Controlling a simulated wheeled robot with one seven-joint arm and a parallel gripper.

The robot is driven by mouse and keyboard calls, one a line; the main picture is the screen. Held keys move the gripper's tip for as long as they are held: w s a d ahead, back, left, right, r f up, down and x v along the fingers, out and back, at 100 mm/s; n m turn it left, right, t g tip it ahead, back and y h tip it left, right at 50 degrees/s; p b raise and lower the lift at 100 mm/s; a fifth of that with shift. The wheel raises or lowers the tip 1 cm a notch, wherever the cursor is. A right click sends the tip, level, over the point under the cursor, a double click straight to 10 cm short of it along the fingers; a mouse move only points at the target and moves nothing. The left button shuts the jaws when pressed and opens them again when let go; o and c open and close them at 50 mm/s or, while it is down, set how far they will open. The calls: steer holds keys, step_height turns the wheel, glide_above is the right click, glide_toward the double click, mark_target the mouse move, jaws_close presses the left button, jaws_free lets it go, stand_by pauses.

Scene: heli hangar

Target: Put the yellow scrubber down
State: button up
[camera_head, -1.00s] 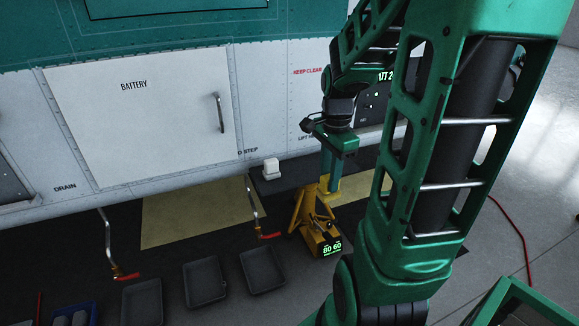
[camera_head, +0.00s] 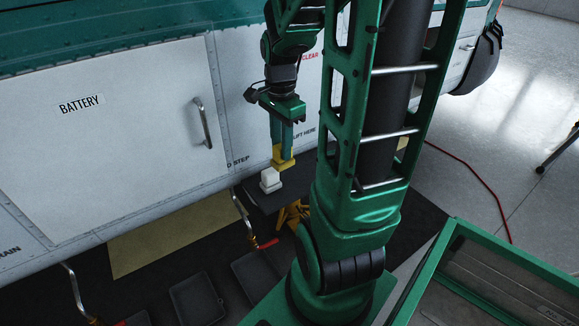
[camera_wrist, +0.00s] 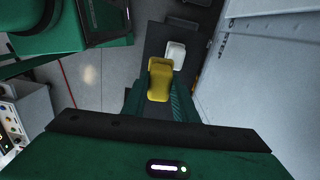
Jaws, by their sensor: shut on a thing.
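The yellow scrubber (camera_head: 283,158) is between the fingers of my gripper (camera_head: 281,140), which is shut on it. It also shows in the wrist view (camera_wrist: 160,80), held between the green fingers (camera_wrist: 160,100). In the head view the scrubber hangs beside the helicopter's white side. A small white block-shaped object (camera_head: 270,177) is just below and left of it in the head view. That object also shows just past the scrubber in the wrist view (camera_wrist: 175,54). I cannot tell whether the scrubber touches anything beneath it.
A dark flat surface (camera_head: 262,200) lies under the white object. A yellow jack (camera_head: 291,215) stands below, partly hidden by my arm. Black trays (camera_head: 196,298) and a red-handled crank (camera_head: 253,240) are at lower left. The helicopter's battery panel (camera_head: 110,130) is close behind. A red hose (camera_head: 478,180) crosses the floor.

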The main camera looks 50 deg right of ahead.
steer(key=shift+w, duration=0.3)
steer(key=d+f, duration=0.7)
steer(key=d, duration=0.4)
steer(key=shift+w+d, duration=0.2)
steer(key=shift+d, duration=0.05)
steer(key=shift+f, duration=1.85)
steer(key=shift+c, duration=0.4)
steer(key=o, duration=1)
steer(key=shift+o, duration=0.2)
step_height(320, 180, up, 10)
steer(key=s+a+r+n, duration=0.2)
steer(key=s+a+n, duration=0.4)
steer(key=a+n, duration=0.1)
steer(key=s+a+r+n, duration=0.2)
steer(key=s+a+n, duration=0.4)
steer(key=a, duration=0.4)
steer(key=shift+s+r+n, duration=0.25)
steer(key=shift+s+n, duration=0.15)
steer(key=shift+s, duration=0.4)
